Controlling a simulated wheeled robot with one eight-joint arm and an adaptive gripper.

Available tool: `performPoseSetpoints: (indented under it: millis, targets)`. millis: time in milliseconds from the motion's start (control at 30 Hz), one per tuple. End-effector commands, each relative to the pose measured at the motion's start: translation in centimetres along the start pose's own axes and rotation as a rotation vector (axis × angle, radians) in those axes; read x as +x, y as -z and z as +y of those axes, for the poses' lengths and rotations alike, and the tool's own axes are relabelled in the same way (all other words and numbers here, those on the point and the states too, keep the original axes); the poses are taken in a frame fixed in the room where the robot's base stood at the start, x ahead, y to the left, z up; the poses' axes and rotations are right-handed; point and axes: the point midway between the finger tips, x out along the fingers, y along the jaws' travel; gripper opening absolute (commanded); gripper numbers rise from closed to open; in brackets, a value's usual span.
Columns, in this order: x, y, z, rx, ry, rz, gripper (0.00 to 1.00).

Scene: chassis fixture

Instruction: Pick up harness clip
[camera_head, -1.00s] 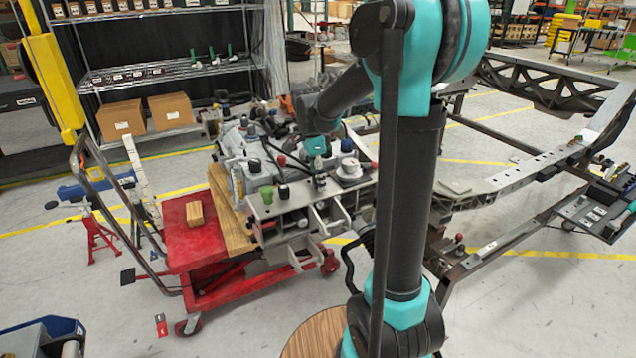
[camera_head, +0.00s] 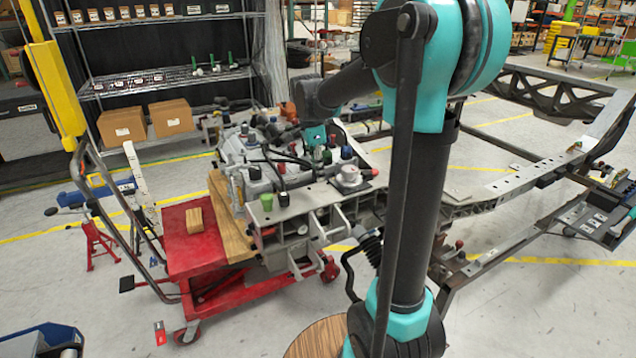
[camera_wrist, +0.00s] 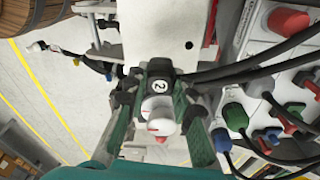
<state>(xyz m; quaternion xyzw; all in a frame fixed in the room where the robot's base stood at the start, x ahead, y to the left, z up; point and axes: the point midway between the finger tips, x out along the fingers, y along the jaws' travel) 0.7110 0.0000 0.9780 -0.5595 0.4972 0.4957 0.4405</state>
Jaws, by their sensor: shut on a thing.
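The harness clip, a white rounded piece with a red mark (camera_wrist: 160,116), sits between my fingers in the wrist view. My gripper (camera_wrist: 160,98) is shut on the clip, with a teal finger on each side. In the head view my gripper (camera_head: 317,142) is small and partly hidden among hoses and connectors above the grey fixture plate (camera_head: 300,203). The clip cannot be made out clearly there.
A white round part (camera_head: 349,174) is at right. Hoses and coloured connectors (camera_wrist: 255,120) crowd my gripper's right side.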

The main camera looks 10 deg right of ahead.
Motion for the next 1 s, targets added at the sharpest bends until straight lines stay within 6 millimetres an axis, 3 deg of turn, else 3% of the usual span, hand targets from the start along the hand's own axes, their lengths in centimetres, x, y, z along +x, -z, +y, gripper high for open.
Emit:
performPoseSetpoints:
  millis: [200,500,700,1000]
  targets:
    - [-6.5,0.8,0.1,0.0,0.0,0.0,0.09]
    - [-12.7,1.6,0.0,0.0,0.0,0.0,0.09]
    - [-14.5,1.8,0.0,0.0,0.0,0.0,0.09]
    - [-14.8,1.8,0.0,0.0,0.0,0.0,0.09]
